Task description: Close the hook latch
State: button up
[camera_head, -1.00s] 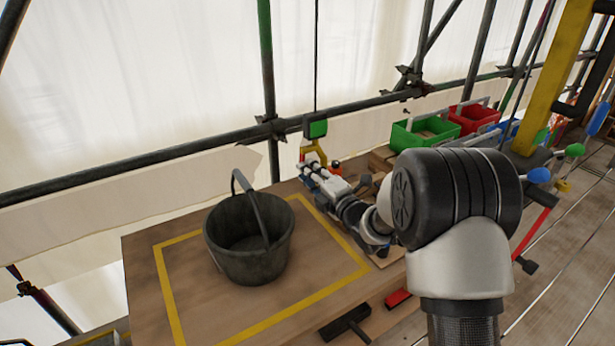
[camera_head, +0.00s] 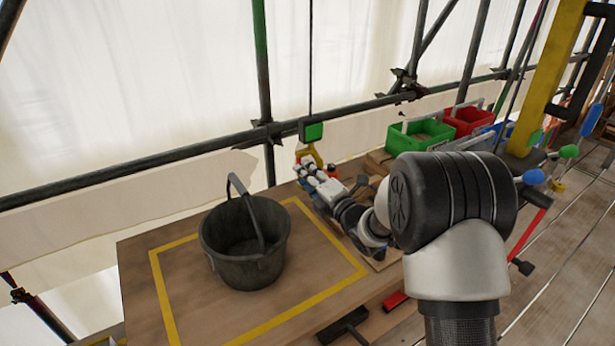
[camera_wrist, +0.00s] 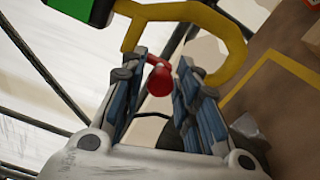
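The yellow hook (camera_head: 309,152) hangs below a green and dark block (camera_head: 314,131) on a cable at the table's far edge. In the wrist view the hook (camera_wrist: 235,45) curves across the top. Its red latch (camera_wrist: 160,80) shows between the two fingers of my gripper (camera_wrist: 158,85). The fingers stand apart, with gaps visible beside the latch's rounded end; contact at the fingertips cannot be told.
A dark bucket (camera_head: 245,262) with its handle raised stands inside a yellow square (camera_head: 300,312) marked on the wooden table. Green (camera_head: 420,134) and red (camera_head: 468,120) bins are at the back right. Scaffold poles (camera_head: 130,162) run behind the table.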

jog(key=shift+o, duration=0.9)
jog(key=v, duration=1.2)
